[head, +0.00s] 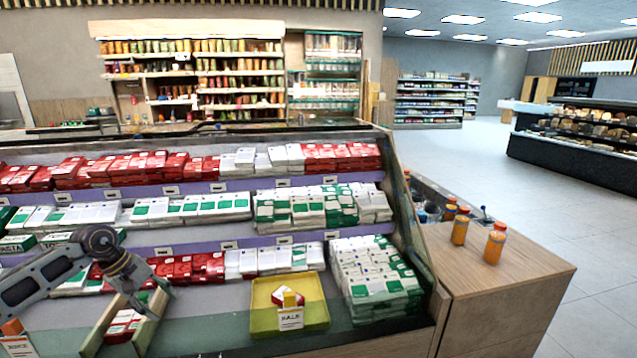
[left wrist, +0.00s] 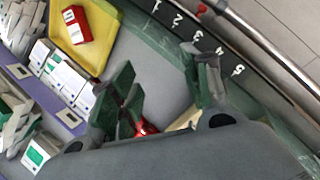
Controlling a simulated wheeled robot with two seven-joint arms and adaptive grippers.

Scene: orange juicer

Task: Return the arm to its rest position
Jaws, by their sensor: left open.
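My left gripper (head: 142,288) reaches in from the left over the front of the display case. In the left wrist view the two fingers (left wrist: 165,85) stand apart, with nothing seen held between them. A yellow tray (head: 262,318) lies to the right of the gripper with a red and white box (head: 290,298) in it. The tray also shows in the left wrist view (left wrist: 97,55), with the red box (left wrist: 76,24). Part of a red item (left wrist: 146,128) shows beyond the gripper body. My right gripper is not in view.
The display case holds rows of red, white and green boxes (head: 380,280) on tiered shelves. A wooden counter (head: 500,300) at the right carries orange bottles (head: 494,243). Open floor (head: 480,165) lies beyond it. A metal rail (left wrist: 262,45) runs along the case's front edge.

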